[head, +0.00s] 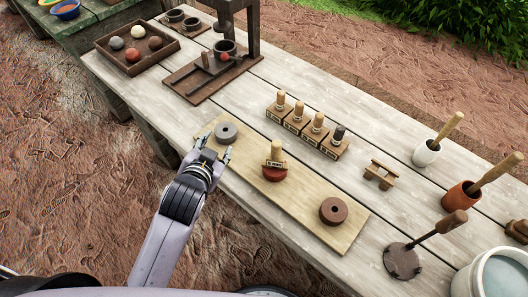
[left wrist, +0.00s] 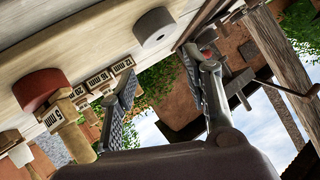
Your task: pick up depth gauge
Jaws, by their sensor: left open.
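A depth gauge (head: 275,155) with a light wooden handle and a label block stands upright in a red clay disc (head: 274,173), in the middle of a pale board. In the left wrist view the same gauge (left wrist: 72,136) shows at the lower left, its label seeming to read 5 MM. Several similar gauges (head: 299,124) stand in a row of wooden blocks behind the board; one has a dark handle. My left gripper (head: 214,149) is open and empty, near the board's left end, just in front of a grey disc (head: 226,132) and left of the standing gauge. My right gripper is not in view.
A dark brown disc (head: 333,211) lies at the board's right end. A small wooden stand (head: 380,174), pots with wooden handles and a bucket (head: 497,273) are at the right. A press (head: 215,67) and a tray of balls (head: 138,48) stand at the back left.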

